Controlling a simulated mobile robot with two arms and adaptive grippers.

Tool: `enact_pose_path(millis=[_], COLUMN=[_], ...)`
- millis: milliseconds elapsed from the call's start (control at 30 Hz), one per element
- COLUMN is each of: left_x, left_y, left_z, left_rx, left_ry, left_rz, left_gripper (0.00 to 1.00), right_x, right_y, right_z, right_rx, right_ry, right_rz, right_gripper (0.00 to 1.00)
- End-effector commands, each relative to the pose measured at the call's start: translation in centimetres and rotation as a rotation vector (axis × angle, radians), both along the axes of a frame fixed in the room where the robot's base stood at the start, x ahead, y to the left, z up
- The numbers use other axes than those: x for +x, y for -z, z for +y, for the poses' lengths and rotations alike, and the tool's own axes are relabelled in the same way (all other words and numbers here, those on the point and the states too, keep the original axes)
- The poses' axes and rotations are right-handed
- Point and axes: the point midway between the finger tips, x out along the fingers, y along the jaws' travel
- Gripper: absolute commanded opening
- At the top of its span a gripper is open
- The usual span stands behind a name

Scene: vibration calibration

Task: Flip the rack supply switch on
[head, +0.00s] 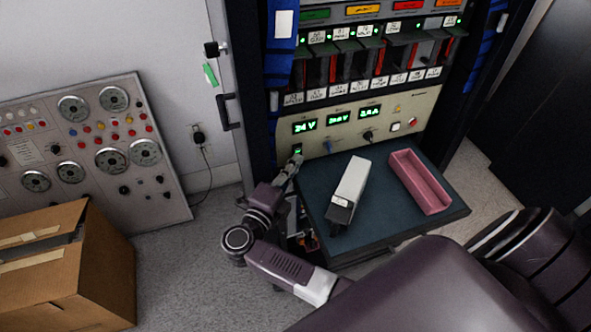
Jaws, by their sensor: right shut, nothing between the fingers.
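The rack supply panel (340,132) is a beige strip low in the rack, with several green lit readouts (337,118). A small green-lit element (298,149), which looks like the supply switch, sits at the panel's lower left. My right gripper (297,161) is shut and empty, with its fingertips right at the panel just below this element. I cannot tell whether they touch it, and the tips partly cover that corner. My left gripper is not in view.
A dark pull-out shelf (316,190) below the panel carries a white-and-black device (350,190) and an open pink tray (420,181). Rack modules (370,60) fill the space above. A control board (90,140) and cardboard box (95,265) stand left. Grey floor between is clear.

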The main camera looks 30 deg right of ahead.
Motion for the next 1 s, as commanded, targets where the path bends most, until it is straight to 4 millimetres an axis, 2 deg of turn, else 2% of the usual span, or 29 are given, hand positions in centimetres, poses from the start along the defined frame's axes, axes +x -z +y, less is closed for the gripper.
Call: enact_pose_path(millis=[33, 500, 600, 667, 1000], left_x=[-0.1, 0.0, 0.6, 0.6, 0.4], left_y=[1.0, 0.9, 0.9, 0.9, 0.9], left_z=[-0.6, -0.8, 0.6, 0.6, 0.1], left_rx=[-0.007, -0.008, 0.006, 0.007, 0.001], left_ry=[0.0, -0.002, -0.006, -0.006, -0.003], left_rz=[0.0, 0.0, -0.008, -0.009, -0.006], left_gripper=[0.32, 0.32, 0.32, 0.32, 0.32], right_x=[0.3, 0.6, 0.6, 0.4, -2.4], right_y=[0.7, 0.4, 0.4, 0.5, 0.4], right_z=[0.0, -0.1, -0.1, 0.2, 4.5], right_rx=[0.0, -0.004, -0.003, -0.003, 0.001], right_ry=[-0.003, -0.007, -0.007, -0.008, -0.008], right_rz=[-0.015, -0.016, -0.016, -0.016, -0.018], right_gripper=[0.0, 0.0, 0.0, 0.0, 0.0])
